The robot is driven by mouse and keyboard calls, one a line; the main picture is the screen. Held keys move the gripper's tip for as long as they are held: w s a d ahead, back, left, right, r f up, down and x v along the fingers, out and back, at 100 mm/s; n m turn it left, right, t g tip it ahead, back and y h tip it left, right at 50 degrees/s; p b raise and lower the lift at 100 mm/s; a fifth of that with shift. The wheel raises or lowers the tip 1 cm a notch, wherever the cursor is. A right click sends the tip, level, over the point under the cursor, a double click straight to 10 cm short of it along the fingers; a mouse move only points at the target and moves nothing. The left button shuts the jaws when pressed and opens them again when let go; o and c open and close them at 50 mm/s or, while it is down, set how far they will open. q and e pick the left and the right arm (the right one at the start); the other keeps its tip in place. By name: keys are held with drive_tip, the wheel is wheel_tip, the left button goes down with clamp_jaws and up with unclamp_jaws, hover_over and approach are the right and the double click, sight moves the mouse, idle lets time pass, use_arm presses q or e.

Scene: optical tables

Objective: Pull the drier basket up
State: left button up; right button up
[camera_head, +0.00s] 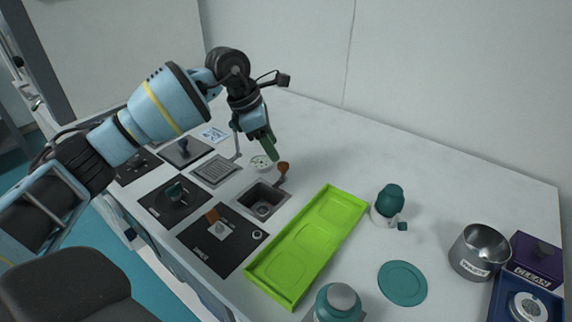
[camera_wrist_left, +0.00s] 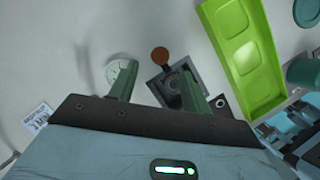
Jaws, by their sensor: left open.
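A square metal well (camera_head: 246,205) is set in the table, with a dark round fitting inside. A brown round knob (camera_head: 283,168) stands at its back right edge. I take this to be the drier basket and its handle, but no label shows. The left wrist view shows the well (camera_wrist_left: 157,93) and the knob (camera_wrist_left: 160,55). My left gripper (camera_head: 268,148) is open and empty, fingers down, above the table behind the well. In the left wrist view its fingers (camera_wrist_left: 157,90) appear on either side of the well, apart from the knob. My right gripper is out of view.
A green tray (camera_head: 312,240) lies right of the well. A white perforated disc (camera_head: 261,162) is behind it. Black plates (camera_head: 222,240) and a metal grille (camera_head: 215,171) are to the left. A teal-lidded jug (camera_head: 388,205) and a steel bowl (camera_head: 481,250) stand farther right. The back of the table is clear.

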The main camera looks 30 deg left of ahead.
sight(282, 164)
use_arm(q)
drive_tip(key=x, duration=0.7)
drive_tip(key=shift+d+f, duration=0.15)
drive_tip(key=shift+f, duration=0.1)
clamp_jaws()
